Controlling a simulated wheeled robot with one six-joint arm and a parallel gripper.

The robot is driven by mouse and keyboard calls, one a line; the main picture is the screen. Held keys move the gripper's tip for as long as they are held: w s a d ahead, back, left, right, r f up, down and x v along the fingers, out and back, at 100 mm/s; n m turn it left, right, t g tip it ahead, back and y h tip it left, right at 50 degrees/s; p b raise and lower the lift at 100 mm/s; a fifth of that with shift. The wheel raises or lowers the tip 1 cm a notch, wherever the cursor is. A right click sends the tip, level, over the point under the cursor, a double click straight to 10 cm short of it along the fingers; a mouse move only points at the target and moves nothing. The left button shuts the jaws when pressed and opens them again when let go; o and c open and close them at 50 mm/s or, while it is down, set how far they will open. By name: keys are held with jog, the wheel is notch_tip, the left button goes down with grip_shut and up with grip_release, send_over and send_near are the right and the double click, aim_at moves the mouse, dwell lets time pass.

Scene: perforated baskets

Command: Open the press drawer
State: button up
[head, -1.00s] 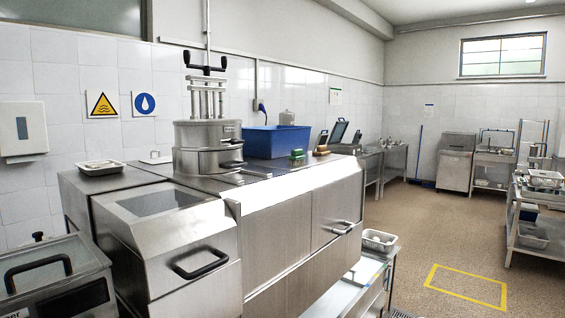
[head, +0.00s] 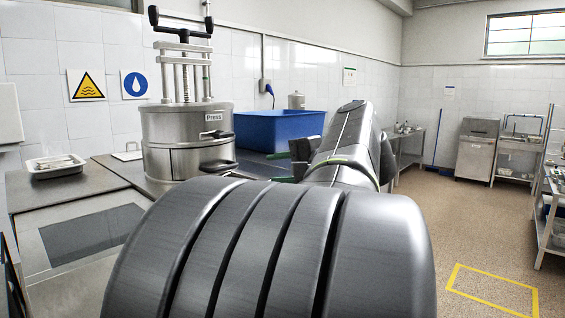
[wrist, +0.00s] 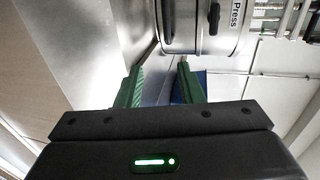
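The press (head: 185,125) is a round steel drum with a "Press" label and a black screw handle on top, standing on the steel counter. Its lower section, with a black handle (head: 218,166), faces the front right; I take this as the drawer, and no gap shows at it. In the wrist view the press (wrist: 185,22) is at the top, with a black handle (wrist: 213,18). My gripper (wrist: 160,85) has its two green fingers apart with nothing between them. It is apart from the press. In the head view my arm hides the counter front.
A blue bin (head: 280,130) stands right of the press on the counter. A metal tray (head: 55,165) lies at the left. The tiled wall is close behind. Open floor (head: 430,220) lies to the right, with a yellow outline (head: 490,290).

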jog(key=r, duration=0.1)
jog(key=p, duration=0.3)
send_near(235, 166)
jog(key=x, duration=0.8)
grip_shut()
